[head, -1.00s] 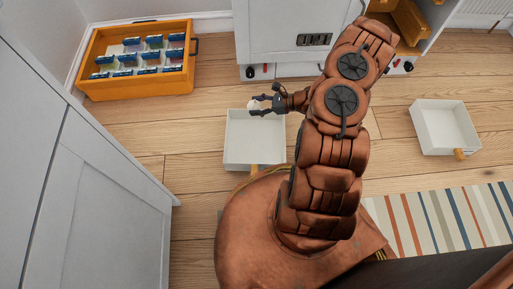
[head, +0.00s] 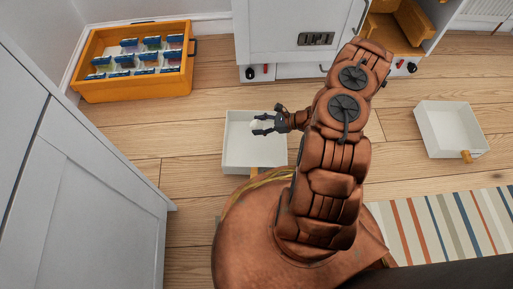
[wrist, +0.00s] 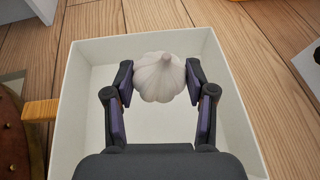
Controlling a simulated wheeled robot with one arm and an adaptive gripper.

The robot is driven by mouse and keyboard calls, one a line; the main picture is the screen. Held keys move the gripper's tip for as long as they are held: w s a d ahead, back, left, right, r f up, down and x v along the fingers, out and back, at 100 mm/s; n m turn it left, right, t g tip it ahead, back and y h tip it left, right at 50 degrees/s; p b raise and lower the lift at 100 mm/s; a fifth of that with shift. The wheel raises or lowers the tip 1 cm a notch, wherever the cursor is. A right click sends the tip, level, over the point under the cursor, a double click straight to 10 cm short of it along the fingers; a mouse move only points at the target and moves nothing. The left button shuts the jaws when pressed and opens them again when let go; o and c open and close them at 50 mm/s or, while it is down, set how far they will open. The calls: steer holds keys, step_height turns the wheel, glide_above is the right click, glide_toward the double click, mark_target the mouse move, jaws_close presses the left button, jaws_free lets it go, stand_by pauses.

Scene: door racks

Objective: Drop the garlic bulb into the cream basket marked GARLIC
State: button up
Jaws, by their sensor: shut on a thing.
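The white garlic bulb (wrist: 160,78) is between the two fingers of my gripper (wrist: 160,88) in the wrist view, touched on both sides. In the head view my gripper (head: 264,123) is over a cream, open basket (head: 234,163) with a wooden handle; the bulb (head: 259,127) shows small and pale there. The same basket (wrist: 82,107) surrounds the bulb and gripper in the wrist view, and its visible floor is empty. No GARLIC marking is readable on it. The bulb's height above the basket floor is hard to tell.
A similar cream box (head: 449,128) with a wooden handle stands at the right and looks empty. An orange crate (head: 137,88) of blue-topped packets is at the back left. A white cabinet (head: 300,35) stands behind. A striped rug (head: 450,222) lies front right.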

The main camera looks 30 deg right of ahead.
steer(key=shift+f, duration=0.2)
steer(key=o, duration=1.1)
steer(key=shift+o, duration=0.2)
steer(key=v, duration=1.2)
